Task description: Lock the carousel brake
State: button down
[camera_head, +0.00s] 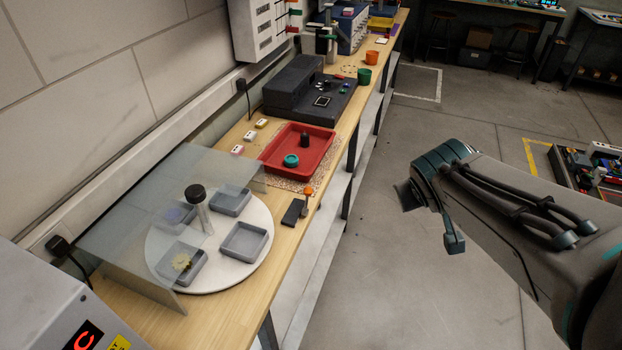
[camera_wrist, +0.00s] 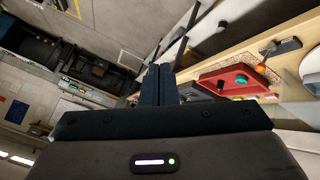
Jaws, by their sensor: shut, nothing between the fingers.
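The carousel (camera_head: 215,280) is a white round turntable at the near end of the bench, with several grey bins on it and a black-capped post (camera_head: 196,194) at its middle. Beside its right rim is a dark block (camera_head: 293,212) next to a short stem with an orange knob (camera_head: 308,189), likely the brake. The orange knob also shows in the wrist view (camera_wrist: 260,69), with the dark block (camera_wrist: 286,46) beyond it. My gripper (camera_wrist: 159,70) is shut and empty, out over the aisle, well away from the bench. My arm fills the right of the head view.
A clear guard (camera_head: 130,215) covers the carousel's wall side. A red tray (camera_head: 325,165) holding a teal ring and a dark piece lies beyond the knob. A dark machine (camera_head: 290,92) and cups stand farther along. The aisle floor (camera_head: 345,285) beside the bench is free.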

jog(key=w+a+n+t+y, duration=0.1)
jog(key=w+a+n+t, duration=0.15)
jog(key=w, duration=0.35)
jog(key=n+g+y+b, duration=0.2)
jog(key=n+g+y, duration=0.1)
jog(key=n+y, duration=0.65)
send_near(309, 191)
jog(key=shift+n+t+h, duration=0.25)
jog(key=shift+n+h, duration=0.45)
jog(key=shift+h, duration=0.15)
jog(key=b+x, duration=0.3)
jog(key=a+b+x, duration=0.1)
jog(key=b+x, duration=0.1)
jog(key=shift+s+f, duration=0.1)
jog(key=shift+s, duration=0.1)
jog(key=shift+w+a+f+b, duration=0.3)
jog(key=shift+w+f+b, duration=0.05)
jog(key=shift+w+b, duration=0.15)
jog(key=shift+a, duration=0.15)
